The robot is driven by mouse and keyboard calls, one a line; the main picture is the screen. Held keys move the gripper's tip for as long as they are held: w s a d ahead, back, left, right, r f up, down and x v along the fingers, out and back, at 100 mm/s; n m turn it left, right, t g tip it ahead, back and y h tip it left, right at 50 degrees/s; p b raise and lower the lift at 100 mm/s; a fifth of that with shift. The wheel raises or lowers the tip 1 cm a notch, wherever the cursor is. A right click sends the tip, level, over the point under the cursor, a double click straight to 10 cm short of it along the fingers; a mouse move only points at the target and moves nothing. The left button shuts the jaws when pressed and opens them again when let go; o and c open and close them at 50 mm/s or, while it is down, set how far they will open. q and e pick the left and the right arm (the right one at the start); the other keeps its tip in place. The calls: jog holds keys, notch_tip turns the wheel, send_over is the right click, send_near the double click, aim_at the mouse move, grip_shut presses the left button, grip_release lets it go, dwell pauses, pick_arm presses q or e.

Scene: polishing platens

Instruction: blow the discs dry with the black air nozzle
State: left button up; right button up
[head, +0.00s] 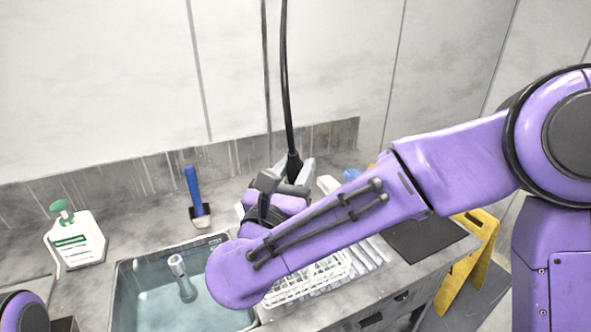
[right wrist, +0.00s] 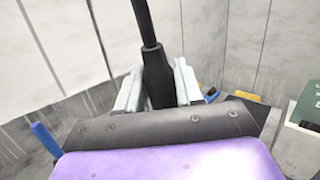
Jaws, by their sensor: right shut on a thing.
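My right gripper (head: 296,172) is shut on the black air nozzle (head: 293,160), whose thin black hose runs straight up past the wall. In the right wrist view the nozzle (right wrist: 156,75) stands upright between the two pale fingers (right wrist: 185,80); its lower end is hidden behind the dark wrist edge. Below my right forearm is a white wire rack (head: 318,283). Pale slats or disc edges (head: 372,252) show at its right side; I cannot make out single discs, as my forearm covers much of the rack. My left gripper is out of view.
A dark mat (head: 422,236) lies right; a yellow floor sign (head: 470,262) stands beyond the counter.

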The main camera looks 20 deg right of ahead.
dwell(0.5)
jog(key=shift+r+p, duration=1)
jog(key=shift+r, duration=1.6)
jog(key=shift+f, duration=0.1)
